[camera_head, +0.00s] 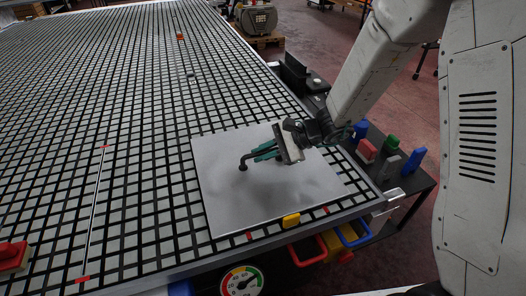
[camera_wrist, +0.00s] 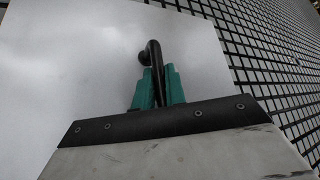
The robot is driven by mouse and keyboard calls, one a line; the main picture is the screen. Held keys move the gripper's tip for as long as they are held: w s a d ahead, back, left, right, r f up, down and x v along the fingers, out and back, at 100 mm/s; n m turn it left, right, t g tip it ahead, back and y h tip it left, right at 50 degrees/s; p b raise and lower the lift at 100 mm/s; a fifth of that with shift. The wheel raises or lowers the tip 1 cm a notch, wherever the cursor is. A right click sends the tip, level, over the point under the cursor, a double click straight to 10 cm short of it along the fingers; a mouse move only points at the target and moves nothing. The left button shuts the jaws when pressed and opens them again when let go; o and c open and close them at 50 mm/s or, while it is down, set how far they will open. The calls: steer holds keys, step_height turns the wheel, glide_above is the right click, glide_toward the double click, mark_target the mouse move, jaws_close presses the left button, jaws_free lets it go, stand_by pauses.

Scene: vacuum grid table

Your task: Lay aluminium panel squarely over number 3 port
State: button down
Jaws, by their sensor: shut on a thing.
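The aluminium panel (camera_head: 240,195) is a flat silver-grey sheet at the near right corner of the grid table. It lies flat on or very close to the grid; I cannot tell if there is a gap beneath it. A black bent handle (camera_head: 245,163) stands on the panel. My gripper (camera_head: 262,153) has green fingers shut on this handle. In the wrist view the green fingers (camera_wrist: 158,88) pinch the black handle (camera_wrist: 153,60), with the panel (camera_wrist: 80,60) behind. No port or number 3 is visible; whatever lies under the panel is hidden.
A yellow block (camera_head: 291,220) sits at the table's near edge beside the panel, with red marks near it. A gauge (camera_head: 241,282) and red handle (camera_head: 307,250) are below the edge. A red block (camera_head: 13,255) is at far left. The grid (camera_head: 110,90) beyond is mostly clear.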

mark_target(292, 176)
steer(key=shift+f, duration=0.2)
steer(key=c, duration=1.4)
jaws_free()
steer(key=shift+o, duration=0.2)
steer(key=v, duration=0.7)
steer(key=shift+d+r, duration=0.15)
steer(key=shift+d, duration=0.15)
steer(key=s+g, duration=0.1)
steer(key=s+n, duration=0.1)
steer(key=s, duration=0.1)
steer(key=s+d+n+g+h, duration=0.1)
steer(key=s, duration=0.1)
steer(key=shift+g, duration=0.3)
steer(key=s+d+r+n+t+h, duration=0.1)
steer(key=s+d+r+n+h, duration=0.3)
steer(key=s+d+r, duration=0.3)
steer(key=s+d+r+n+t+h, duration=0.2)
steer(key=s+d+r+n+h, duration=0.3)
steer(key=s, duration=0.9)
steer(key=d+r+h, duration=0.2)
steer(key=d+r, duration=0.1)
steer(key=r, duration=0.1)
steer(key=shift+s+n, duration=0.3)
steer(key=shift+s, duration=0.05)
